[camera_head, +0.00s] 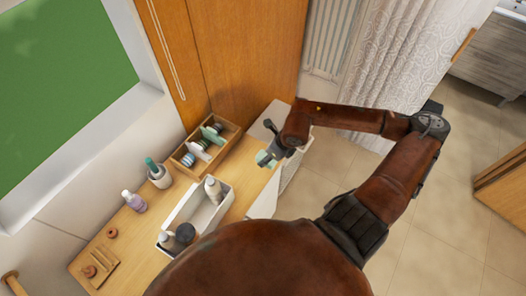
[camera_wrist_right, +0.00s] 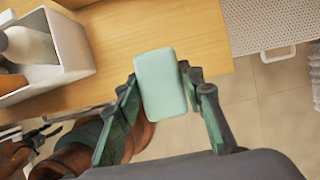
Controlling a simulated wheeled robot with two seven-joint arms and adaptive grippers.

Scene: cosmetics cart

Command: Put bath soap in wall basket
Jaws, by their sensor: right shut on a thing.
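The bath soap is a pale green rounded bar (camera_wrist_right: 160,84). My right gripper (camera_wrist_right: 160,88) is shut on it, with a finger along each long side. In the head view the right gripper (camera_head: 268,152) holds the soap (camera_head: 263,159) near the table's right edge, partly hiding it. A white perforated basket (camera_wrist_right: 268,22) lies beyond the table edge, right of the soap in the wrist view. In the head view its white side (camera_head: 290,172) shows partly behind my right gripper. Dark parts at the wrist view's lower left may be my left gripper (camera_wrist_right: 38,138); its fingers are unclear.
The wooden table (camera_head: 125,228) carries a white bin (camera_head: 222,212) with bottles, a wooden divided box (camera_head: 226,146), a purple bottle (camera_head: 134,201) and a cup with a green-topped item (camera_head: 158,175). A patterned curtain (camera_head: 395,70) hangs behind my right arm.

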